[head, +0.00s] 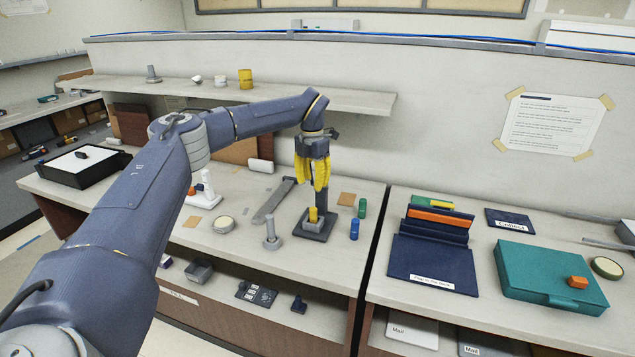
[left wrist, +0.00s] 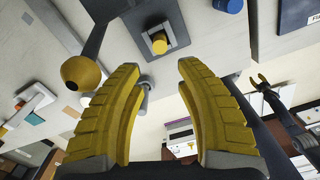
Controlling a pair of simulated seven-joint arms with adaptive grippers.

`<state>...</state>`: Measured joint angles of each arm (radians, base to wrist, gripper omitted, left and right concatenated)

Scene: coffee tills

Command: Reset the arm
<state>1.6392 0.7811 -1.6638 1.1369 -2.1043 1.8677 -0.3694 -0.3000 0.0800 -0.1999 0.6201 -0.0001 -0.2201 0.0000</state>
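My left gripper (head: 313,186) hangs fingers-down above the middle of the left counter. Its yellow fingers are apart and nothing shows between them in the left wrist view (left wrist: 160,75). Below it stands a grey square-based device (head: 311,229) with a yellow peg (head: 313,214); the peg (left wrist: 159,43) also shows beyond the fingertips in the wrist view. A dark bar with a round yellow-brown knob (left wrist: 82,73) lies close to the left finger there. My right gripper (left wrist: 259,82) shows small at the right of the wrist view, its tips apart; it is outside the head view.
Green (head: 362,208) and blue (head: 354,229) cylinders stand right of the device. A grey post (head: 271,233) and round tin (head: 223,224) stand left. A shelf (head: 350,101) runs behind. The right counter holds a navy stand (head: 434,262) and teal case (head: 545,279).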

